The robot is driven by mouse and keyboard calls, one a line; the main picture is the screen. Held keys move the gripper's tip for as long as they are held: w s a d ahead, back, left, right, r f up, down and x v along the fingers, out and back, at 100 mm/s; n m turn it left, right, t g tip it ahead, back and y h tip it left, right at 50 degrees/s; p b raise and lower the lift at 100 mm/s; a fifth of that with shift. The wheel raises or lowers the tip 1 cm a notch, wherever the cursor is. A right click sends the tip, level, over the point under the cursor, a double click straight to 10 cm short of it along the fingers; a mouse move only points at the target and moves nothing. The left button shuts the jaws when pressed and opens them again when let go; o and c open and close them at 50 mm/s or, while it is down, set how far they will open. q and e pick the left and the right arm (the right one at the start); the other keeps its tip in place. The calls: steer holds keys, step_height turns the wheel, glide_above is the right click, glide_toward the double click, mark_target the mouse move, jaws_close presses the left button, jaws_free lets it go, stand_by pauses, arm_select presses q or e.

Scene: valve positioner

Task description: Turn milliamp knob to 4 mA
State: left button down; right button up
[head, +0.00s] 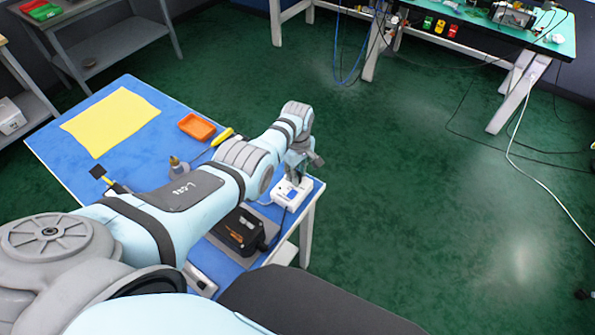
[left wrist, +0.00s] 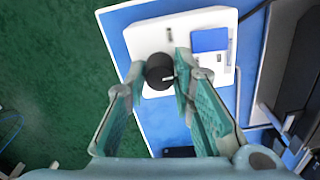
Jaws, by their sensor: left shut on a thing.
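The milliamp source is a white box (head: 285,197) at the right corner of the blue table in the head view. In the left wrist view the white box (left wrist: 148,38) fills the top middle, with a blue display or label (left wrist: 209,40) on its right. The black milliamp knob (left wrist: 159,71), with a small white mark on its right side, sits between the fingertips. My left gripper (left wrist: 160,72) is shut on the knob, a finger on each side. In the head view my left gripper (head: 296,170) is over the box, and the knob is hidden. My right gripper is not in view.
The blue table (head: 60,165) holds a black device (head: 240,231), a small bottle (head: 178,166), an orange tray (head: 197,127), a yellow-handled tool (head: 223,136) and a yellow sheet (head: 110,120). The green floor to the right is open, with loose cables farther off.

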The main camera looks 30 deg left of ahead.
arm_select(q)
steer(key=n, duration=0.5)
steer(key=shift+n, duration=0.3)
steer(key=n, duration=0.5)
steer(key=shift+n, duration=0.3)
steer(key=c, duration=1.3)
jaws_free()
steer(key=shift+a, duration=0.1)
steer(key=shift+c, duration=0.2)
steer(key=shift+w+r, duration=0.1)
steer(key=shift+r, duration=0.2)
step_height(320, 180, up, 11)
steer(key=shift+r, duration=0.2)
